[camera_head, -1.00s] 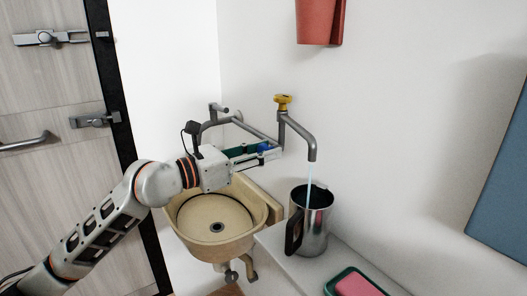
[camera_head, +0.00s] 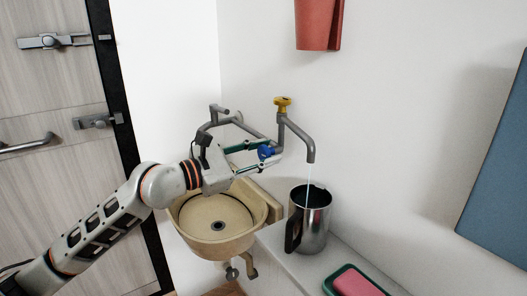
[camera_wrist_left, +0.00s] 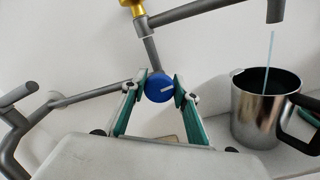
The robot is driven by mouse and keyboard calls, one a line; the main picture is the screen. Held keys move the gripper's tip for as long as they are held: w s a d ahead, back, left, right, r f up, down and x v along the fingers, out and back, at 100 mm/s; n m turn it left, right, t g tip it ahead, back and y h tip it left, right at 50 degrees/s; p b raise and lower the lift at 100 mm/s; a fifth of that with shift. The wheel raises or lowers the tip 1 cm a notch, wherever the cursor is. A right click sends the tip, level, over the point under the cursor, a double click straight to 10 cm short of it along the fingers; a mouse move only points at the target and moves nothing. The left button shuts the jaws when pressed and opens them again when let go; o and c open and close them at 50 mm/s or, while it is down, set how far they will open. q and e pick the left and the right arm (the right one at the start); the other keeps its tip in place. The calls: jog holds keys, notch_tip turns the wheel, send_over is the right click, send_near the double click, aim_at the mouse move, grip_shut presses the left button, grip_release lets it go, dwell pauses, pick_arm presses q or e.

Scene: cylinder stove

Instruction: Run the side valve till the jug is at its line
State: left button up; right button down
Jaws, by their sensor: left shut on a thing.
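The blue side valve knob (camera_head: 265,153) is on the pipe below the spout pipe. My left gripper (camera_head: 269,150) is shut on it, one finger on each side; the wrist view shows the knob (camera_wrist_left: 158,88) between the fingertips (camera_wrist_left: 162,91). The steel jug (camera_head: 315,226) with a dark handle stands upright under the spout (camera_head: 311,153). A thin pale-blue stream (camera_head: 308,182) falls into the jug, and it also shows in the wrist view (camera_wrist_left: 270,50). The jug's line and water level cannot be made out in its dark inside. My right gripper is out of view.
A yellow valve handle (camera_head: 282,104) tops the pipe above the blue knob. A beige basin (camera_head: 190,232) is below my left arm. A green tray (camera_head: 329,282) with a pink block (camera_head: 358,284) lies on the ledge. A red container (camera_head: 317,25) hangs above.

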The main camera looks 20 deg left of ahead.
pick_arm(q)
jog(key=shift+m, duration=0.8)
jog(key=o, duration=1.1)
jog(key=v, duration=1.2)
